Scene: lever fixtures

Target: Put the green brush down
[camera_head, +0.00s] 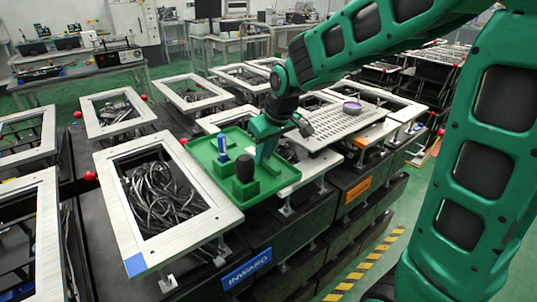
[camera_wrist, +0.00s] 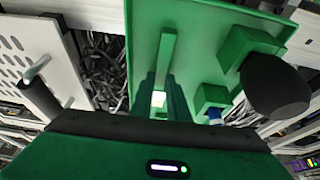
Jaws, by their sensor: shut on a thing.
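My gripper (camera_head: 266,150) is at the right part of a green tray (camera_head: 205,150), pointing down. It is shut on a slim green piece, which I take to be the green brush (camera_wrist: 166,55); it shows as a bar beyond the fingers (camera_wrist: 162,95) in the wrist view. Its lower end is hard to tell from the tray of the same colour, and I cannot tell whether it touches the tray. A blue item (camera_head: 222,146) and a black round-topped item (camera_head: 245,168) stand upright in green holders on the tray.
A metal frame with black cables (camera_head: 165,195) lies left of the tray. A perforated grey plate (camera_head: 345,125) with a purple round item (camera_head: 352,107) lies to the right. More framed openings and red knobs (camera_head: 90,176) surround the tray.

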